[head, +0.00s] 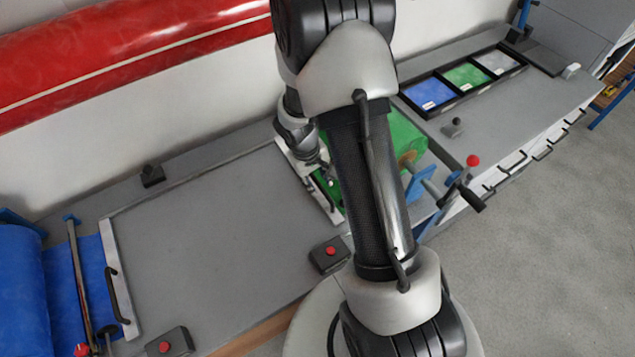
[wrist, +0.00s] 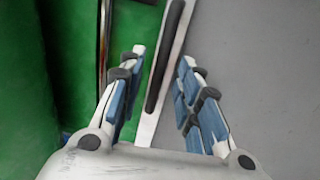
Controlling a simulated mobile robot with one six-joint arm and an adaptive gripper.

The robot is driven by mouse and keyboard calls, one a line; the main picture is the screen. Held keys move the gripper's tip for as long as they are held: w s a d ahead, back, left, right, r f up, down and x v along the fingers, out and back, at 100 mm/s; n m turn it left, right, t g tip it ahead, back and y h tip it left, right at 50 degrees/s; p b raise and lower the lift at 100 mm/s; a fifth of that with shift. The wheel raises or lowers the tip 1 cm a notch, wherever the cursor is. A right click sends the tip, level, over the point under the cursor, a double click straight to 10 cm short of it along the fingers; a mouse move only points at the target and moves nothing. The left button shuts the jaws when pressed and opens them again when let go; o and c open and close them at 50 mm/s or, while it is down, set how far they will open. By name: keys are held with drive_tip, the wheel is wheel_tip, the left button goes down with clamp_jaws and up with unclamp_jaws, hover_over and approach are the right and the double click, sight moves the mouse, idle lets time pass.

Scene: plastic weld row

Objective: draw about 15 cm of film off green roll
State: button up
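The green roll (head: 405,138) lies at the right end of the grey table, partly hidden behind my arm. In the wrist view, green film (wrist: 75,50) lies at the left, beside a thin metal rod (wrist: 103,45). A pale bar (wrist: 148,125) with a long black handle (wrist: 165,60) runs along the table's edge by the film. My gripper (wrist: 162,65) is open, its blue-padded fingers spread to either side of the handle in the picture. I cannot tell whether they reach around it. In the head view my gripper (head: 322,172) is mostly hidden beside the roll.
The grey table top (head: 205,240) is bare. A blue roll (head: 20,290) and a second handled bar (head: 118,280) are at its left end. Red-button boxes (head: 328,253) stand along the front edge. A tray of coloured sheets (head: 443,100) is at the upper right.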

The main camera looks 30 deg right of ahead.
drive_tip(key=shift+d+f, duration=0.1)
drive_tip(key=shift+f, duration=0.2)
drive_tip(key=shift+c, duration=0.3)
clamp_jaws()
idle(0.3)
